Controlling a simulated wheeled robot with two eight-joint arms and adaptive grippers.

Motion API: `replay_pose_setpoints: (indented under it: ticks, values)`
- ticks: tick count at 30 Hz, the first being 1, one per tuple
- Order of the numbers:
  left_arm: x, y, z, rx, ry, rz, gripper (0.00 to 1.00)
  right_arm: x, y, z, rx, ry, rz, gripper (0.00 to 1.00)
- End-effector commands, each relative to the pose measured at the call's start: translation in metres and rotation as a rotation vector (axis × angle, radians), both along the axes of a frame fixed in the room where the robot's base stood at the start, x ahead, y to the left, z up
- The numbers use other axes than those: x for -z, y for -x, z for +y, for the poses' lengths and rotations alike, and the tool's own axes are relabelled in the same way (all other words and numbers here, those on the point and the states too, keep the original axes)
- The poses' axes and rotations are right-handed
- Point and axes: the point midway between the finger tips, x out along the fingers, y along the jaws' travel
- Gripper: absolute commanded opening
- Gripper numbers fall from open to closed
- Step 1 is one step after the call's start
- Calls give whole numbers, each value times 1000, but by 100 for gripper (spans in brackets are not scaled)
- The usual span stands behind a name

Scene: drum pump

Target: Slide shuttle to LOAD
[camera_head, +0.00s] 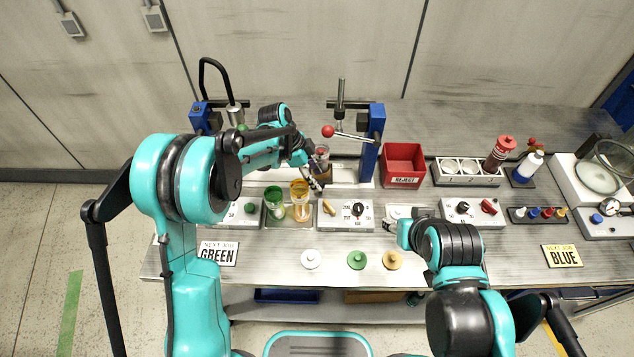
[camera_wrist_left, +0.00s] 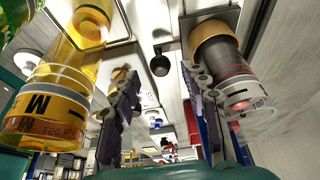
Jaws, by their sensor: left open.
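My left gripper (camera_head: 314,178) is over the bench between the yellow jar (camera_head: 299,195) and a clear container (camera_head: 321,153) with a tan end. In the left wrist view its fingers (camera_wrist_left: 163,100) are spread and nothing is between the pads. A black knob (camera_wrist_left: 158,65) on a pale plate shows beyond the fingertips; I cannot tell whether it belongs to the shuttle. The yellow jar (camera_wrist_left: 55,100) is at left there and the clear container (camera_wrist_left: 230,75) at right. The shuttle and any LOAD mark are not clearly readable; my left arm hides part of the rail area. My right gripper (camera_head: 393,224) is low near a small pale box.
A green jar (camera_head: 275,200) stands next to the yellow jar. A blue press frame (camera_head: 371,145) with a red-ball lever (camera_head: 328,131) rises behind the gripper. A red REJECT bin (camera_head: 404,160) is right of it. The front bench strip holds several small discs.

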Motion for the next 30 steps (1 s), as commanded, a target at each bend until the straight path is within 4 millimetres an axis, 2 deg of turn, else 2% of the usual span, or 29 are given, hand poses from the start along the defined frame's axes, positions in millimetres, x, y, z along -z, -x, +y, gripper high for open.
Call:
replay_pose_setpoints:
  ticks: [3,6,15,16,18,21,26,30]
  values:
    - [16,0,-6,1,0,0,45,5,0,0,0,0,0,45]
    - [22,0,-9,1,0,0,45,6,0,0,0,0,0,45]
    - [25,0,-10,0,0,-1,45,6,0,0,0,0,0,45]
    - [25,0,-10,0,0,-1,40,6,0,0,0,0,0,45]
    - [24,0,-10,0,0,-1,22,6,0,0,0,0,0,45]
    - [24,0,-10,0,0,-1,0,6,0,0,0,0,0,45]
    - [24,0,-9,0,0,-1,0,6,0,0,0,0,0,45]
    - [25,-1,-2,-3,-1,-1,0,7,0,0,0,0,0,45]
